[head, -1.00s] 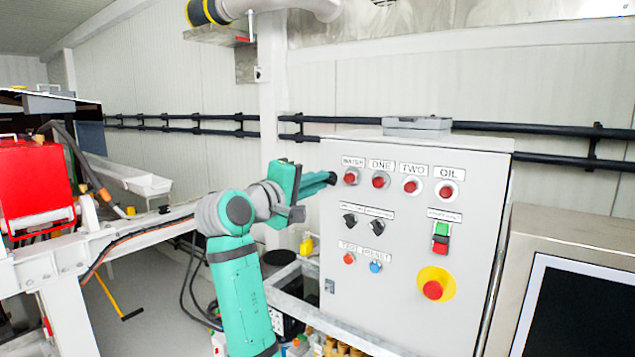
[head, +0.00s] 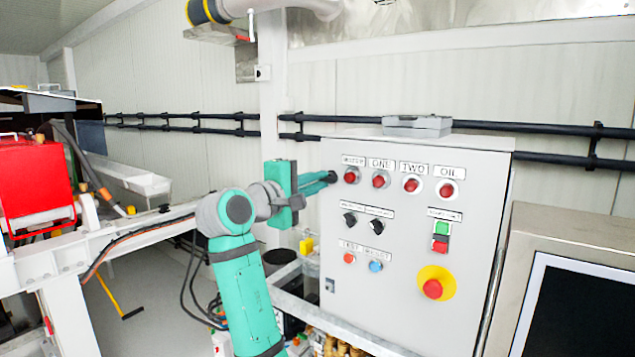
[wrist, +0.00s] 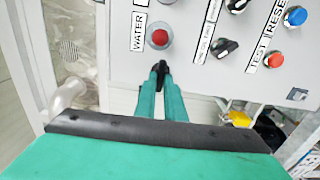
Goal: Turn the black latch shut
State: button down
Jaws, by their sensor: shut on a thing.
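The black latch (wrist: 161,67) is a small dark piece at the left edge of the grey control cabinet (head: 400,310), level with the top row of red buttons. In the wrist view it shows between the tips of my teal fingers, which cover part of it. My gripper (head: 330,178) reaches it from the left and is shut on it; its fingers also show in the wrist view (wrist: 160,80). The latch's exact angle is hard to tell, as it is small and partly hidden.
The WATER button (head: 350,176) is close to the fingertips. Black switches (head: 350,219) and a red emergency button (head: 432,289) are on the cabinet front. A second small catch (head: 329,286) is lower on the left edge. A metal frame (head: 290,275) runs below.

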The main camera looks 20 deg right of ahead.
jog(key=c, duration=1.8)
grip_release()
jog(key=shift+c, duration=0.2)
jog(key=v, duration=1)
jog(key=shift+s+a, duration=0.25)
